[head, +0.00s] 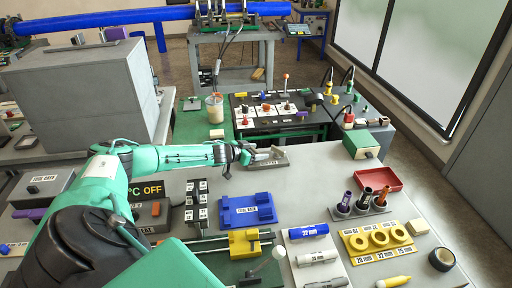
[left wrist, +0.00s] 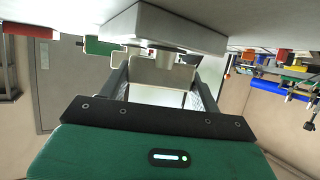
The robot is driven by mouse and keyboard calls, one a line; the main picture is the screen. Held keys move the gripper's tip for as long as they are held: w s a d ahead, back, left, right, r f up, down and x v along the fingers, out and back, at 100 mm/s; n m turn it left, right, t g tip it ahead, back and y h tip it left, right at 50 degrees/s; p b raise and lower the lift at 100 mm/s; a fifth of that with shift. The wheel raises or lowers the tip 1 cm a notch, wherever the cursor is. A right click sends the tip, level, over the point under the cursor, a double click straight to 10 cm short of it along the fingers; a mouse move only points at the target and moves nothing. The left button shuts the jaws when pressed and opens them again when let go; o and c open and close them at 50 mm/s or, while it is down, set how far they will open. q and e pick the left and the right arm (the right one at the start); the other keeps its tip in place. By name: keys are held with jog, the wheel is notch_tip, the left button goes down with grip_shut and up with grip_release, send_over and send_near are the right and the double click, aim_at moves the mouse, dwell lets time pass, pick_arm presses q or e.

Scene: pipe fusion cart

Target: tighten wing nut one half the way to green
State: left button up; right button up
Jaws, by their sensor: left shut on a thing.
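My left gripper (head: 254,156) reaches across the table to a small grey metal piece (head: 274,158) near the table's far edge. In the left wrist view its two fingers (left wrist: 160,78) stand on either side of a pale grey wing-shaped part, which I take for the wing nut (left wrist: 160,70). The gripper is shut on it. A short round neck joins this part to a grey block (left wrist: 166,28). The wing nut is too small in the head view to read its angle. I cannot make out a green mark beside it. My right gripper is not in view.
A green-topped box (head: 362,145) and a red tray (head: 377,179) stand to the right. A blue tray (head: 247,210), a yellow clamp (head: 244,243) and a yellow ring holder (head: 358,243) lie nearer. A large grey cabinet (head: 84,95) stands at the left. Bare tabletop lies right of the gripper.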

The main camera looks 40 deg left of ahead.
pick_arm(q)
jog(key=shift+w+r+m+h+p, duration=0.1)
jog(key=shift+m+h+p, duration=0.25)
jog(key=shift+m+h, duration=0.3)
jog(key=shift+m+g+h, duration=0.25)
jog(key=shift+g+h, duration=0.05)
jog(key=shift+h, duration=0.05)
jog(key=o, duration=1)
jog(key=shift+s, duration=0.2)
